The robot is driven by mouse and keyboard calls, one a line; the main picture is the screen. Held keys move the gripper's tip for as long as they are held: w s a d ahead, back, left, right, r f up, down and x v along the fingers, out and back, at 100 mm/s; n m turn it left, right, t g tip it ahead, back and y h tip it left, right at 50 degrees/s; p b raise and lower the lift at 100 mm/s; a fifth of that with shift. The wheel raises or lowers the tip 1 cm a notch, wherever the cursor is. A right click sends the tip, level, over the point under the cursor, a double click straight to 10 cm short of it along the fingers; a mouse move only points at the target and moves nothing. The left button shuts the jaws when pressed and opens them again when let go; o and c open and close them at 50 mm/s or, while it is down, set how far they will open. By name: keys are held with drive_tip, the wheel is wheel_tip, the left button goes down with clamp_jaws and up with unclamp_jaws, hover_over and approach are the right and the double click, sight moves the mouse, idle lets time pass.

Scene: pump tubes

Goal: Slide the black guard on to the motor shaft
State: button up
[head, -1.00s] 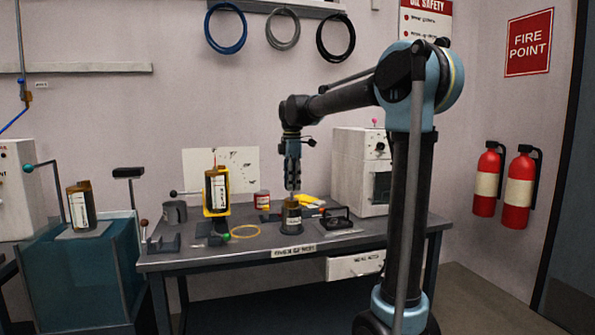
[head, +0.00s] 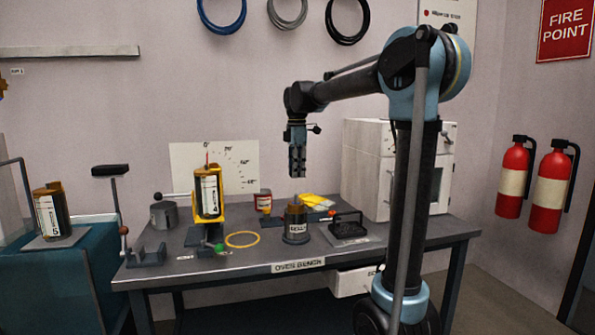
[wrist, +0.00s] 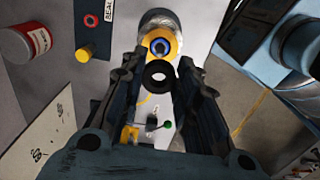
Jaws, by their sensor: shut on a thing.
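My gripper (head: 297,174) points down above the bench, over an amber-and-dark canister with a white label (head: 296,217) that stands upright in a grey round base. A gap shows between the fingertips and the canister top. In the wrist view my gripper (wrist: 158,85) is shut on a small black ring (wrist: 158,74), which looks like the black guard. Beyond the ring is the round end of the canister (wrist: 174,40), yellow with a blue-grey centre, a little up from the ring. I cannot clearly make out the shaft. The ring is too small to tell in the head view.
An amber canister (head: 208,194) stands in a yellow holder to the left, near a yellow ring (head: 242,239). A black tray (head: 346,226) is right of the base, with a white oven (head: 372,165) behind. A red tin (head: 263,202) stands at the back.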

drive_tip(key=shift+f, duration=2.85)
drive_tip(key=shift+d+f, duration=0.1)
drive_tip(key=shift+f, duration=1.25)
drive_tip(key=o, duration=0.9)
drive_tip(key=shift+r, duration=0.15)
wheel_tip(320, 180, up, 12)
drive_tip(key=shift+f, duration=0.15)
idle(0.7)
